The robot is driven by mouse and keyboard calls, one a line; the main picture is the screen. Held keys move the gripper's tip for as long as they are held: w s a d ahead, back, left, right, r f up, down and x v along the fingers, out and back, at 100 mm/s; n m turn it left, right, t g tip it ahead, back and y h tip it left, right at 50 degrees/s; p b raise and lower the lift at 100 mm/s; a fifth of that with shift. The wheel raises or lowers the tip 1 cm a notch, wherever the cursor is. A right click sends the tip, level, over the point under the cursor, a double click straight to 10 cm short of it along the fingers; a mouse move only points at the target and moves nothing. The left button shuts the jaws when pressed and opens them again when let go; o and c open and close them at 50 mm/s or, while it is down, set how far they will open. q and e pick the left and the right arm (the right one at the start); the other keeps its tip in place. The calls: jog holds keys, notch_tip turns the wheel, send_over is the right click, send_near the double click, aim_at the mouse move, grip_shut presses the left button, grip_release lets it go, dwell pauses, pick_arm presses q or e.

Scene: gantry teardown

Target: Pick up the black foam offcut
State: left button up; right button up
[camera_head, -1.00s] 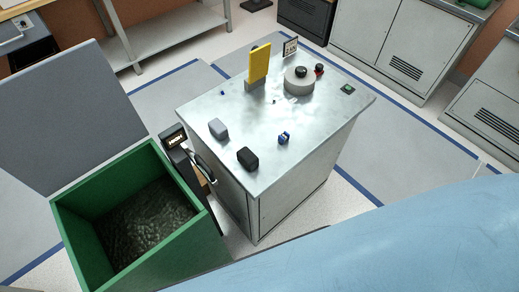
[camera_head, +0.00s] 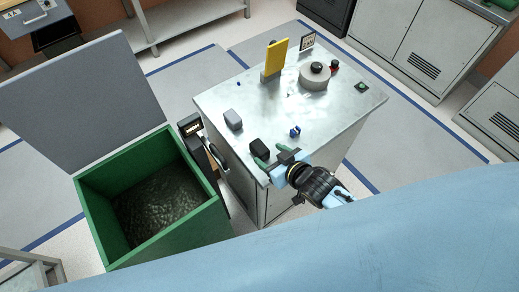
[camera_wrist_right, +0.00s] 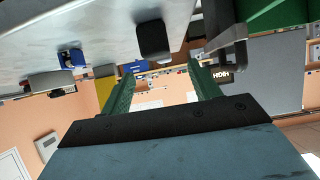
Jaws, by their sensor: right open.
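The black foam offcut (camera_head: 259,146) is a small dark block on the metal cabinet top, near its front edge. The right wrist view also shows this black block (camera_wrist_right: 153,40), above and between the fingers. My right gripper (camera_head: 269,152) is open, its green fingers close to the offcut at the cabinet's front corner. In the right wrist view the gripper (camera_wrist_right: 160,83) has its fingers spread with nothing between them. I cannot tell whether a finger touches the offcut. My left gripper is not in view.
A green bin (camera_head: 95,222) with dark contents stands left of the cabinet, beside a grey panel (camera_head: 85,95).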

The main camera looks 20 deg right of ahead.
aim_at(260, 147)
jog(key=b+x, duration=0.1)
jog(key=x, duration=0.8)
jog(key=shift+d, duration=0.1)
jog(key=shift+c, duration=0.3)
jog(key=c, duration=1)
